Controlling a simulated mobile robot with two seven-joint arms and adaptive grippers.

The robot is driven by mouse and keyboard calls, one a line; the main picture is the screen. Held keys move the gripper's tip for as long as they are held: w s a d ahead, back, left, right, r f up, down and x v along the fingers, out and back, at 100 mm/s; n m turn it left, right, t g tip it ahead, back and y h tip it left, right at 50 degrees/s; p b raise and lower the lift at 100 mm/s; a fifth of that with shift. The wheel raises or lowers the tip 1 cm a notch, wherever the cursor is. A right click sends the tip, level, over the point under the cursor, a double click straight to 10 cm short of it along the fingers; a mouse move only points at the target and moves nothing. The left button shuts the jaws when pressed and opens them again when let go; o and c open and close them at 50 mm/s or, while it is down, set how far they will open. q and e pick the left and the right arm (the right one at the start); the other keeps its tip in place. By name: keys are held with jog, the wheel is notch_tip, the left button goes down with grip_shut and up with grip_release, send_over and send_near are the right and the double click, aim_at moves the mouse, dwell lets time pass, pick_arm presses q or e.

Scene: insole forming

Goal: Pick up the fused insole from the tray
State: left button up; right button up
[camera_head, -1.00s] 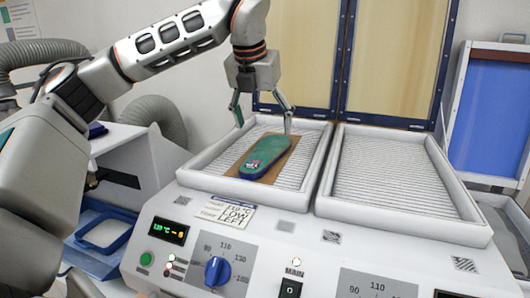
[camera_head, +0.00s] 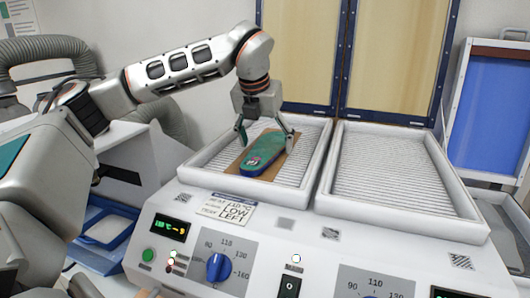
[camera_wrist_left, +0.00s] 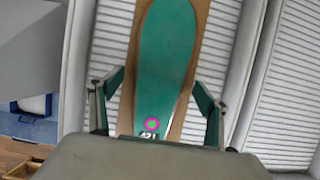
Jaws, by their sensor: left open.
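The fused insole (camera_head: 264,152) is green on top with a blue edge and a pink round mark near its front end. It lies on a brown sheet (camera_head: 240,167) on the ribbed left tray (camera_head: 207,180) of the machine. My left gripper (camera_head: 265,143) is open above the insole, with one finger on each side of it. My right gripper is not in view.
An empty ribbed tray (camera_head: 390,178) sits to the right. The machine's front panel carries a blue knob (camera_head: 219,267) and a black switch (camera_head: 289,287). Raised panels (camera_head: 395,60) stand behind the trays. A blue-rimmed bin (camera_head: 108,228) is at the lower left.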

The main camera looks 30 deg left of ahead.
pick_arm(q)
jog(key=shift+f, duration=0.25)
dwell(0.3)
jog(key=c, duration=1)
